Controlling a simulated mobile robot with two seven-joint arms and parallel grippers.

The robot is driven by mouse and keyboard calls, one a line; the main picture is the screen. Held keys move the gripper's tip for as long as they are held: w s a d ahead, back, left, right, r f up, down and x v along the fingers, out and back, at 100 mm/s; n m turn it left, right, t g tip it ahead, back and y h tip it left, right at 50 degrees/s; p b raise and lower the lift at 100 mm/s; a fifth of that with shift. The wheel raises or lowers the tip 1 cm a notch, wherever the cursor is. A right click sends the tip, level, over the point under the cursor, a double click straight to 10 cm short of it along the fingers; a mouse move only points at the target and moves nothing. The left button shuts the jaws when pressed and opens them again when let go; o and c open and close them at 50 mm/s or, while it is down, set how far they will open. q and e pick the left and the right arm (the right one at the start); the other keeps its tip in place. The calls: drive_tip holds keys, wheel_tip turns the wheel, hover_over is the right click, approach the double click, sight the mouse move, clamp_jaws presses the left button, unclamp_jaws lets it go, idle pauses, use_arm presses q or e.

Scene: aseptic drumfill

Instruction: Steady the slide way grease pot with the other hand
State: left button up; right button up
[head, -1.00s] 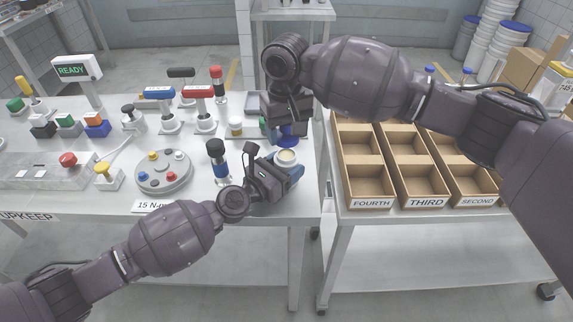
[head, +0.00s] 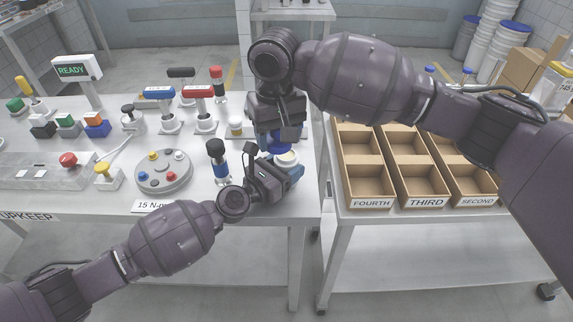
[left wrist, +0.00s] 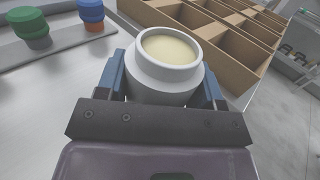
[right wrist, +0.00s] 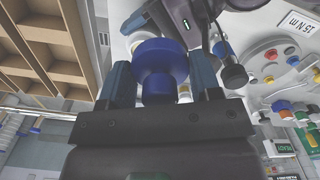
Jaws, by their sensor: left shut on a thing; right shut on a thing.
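The slide way grease pot is a white round pot (left wrist: 165,65) with pale cream grease showing in its open top. It stands upright on the bench near the right edge, and it also shows in the head view (head: 287,158). My left gripper (head: 282,170) is shut around its sides, with a blue-padded finger on each side in the left wrist view. My right gripper (right wrist: 160,85) is shut on a dark blue rounded piece (right wrist: 160,62). In the head view this blue piece (head: 283,143) is just behind the pot, partly hidden by the gripper; I cannot tell if they touch.
Green (left wrist: 28,22) and blue-and-orange (left wrist: 91,12) pieces stand on a grey tray beyond the pot. A black-and-blue upright handle (head: 218,165) stands close left of my left gripper. Cardboard bins (head: 370,205) fill the right table.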

use_arm(q)
drive_tip(key=shift+s+f, duration=0.1)
drive_tip(key=shift+f, duration=0.4)
use_arm(e)
drive_tip(key=shift+s+a+r, duration=0.2)
drive_tip(key=shift+s, duration=0.3)
drive_tip(key=shift+s+a+r, duration=0.15)
drive_tip(key=shift+s+r, duration=0.1)
drive_tip(key=shift+s, duration=0.25)
drive_tip(key=shift+s+a+r, duration=0.2)
drive_tip(key=shift+s, duration=0.3)
use_arm(q)
drive_tip(key=o, duration=0.8)
drive_tip(key=shift+o, duration=1.3)
drive_tip(key=shift+r, duration=0.1)
use_arm(e)
drive_tip(key=shift+w, duration=0.1)
use_arm(q)
drive_tip(key=shift+o, duration=0.2)
drive_tip(key=shift+r, duration=0.15)
drive_tip(key=shift+r, duration=0.1)
drive_tip(key=v, duration=1.2)
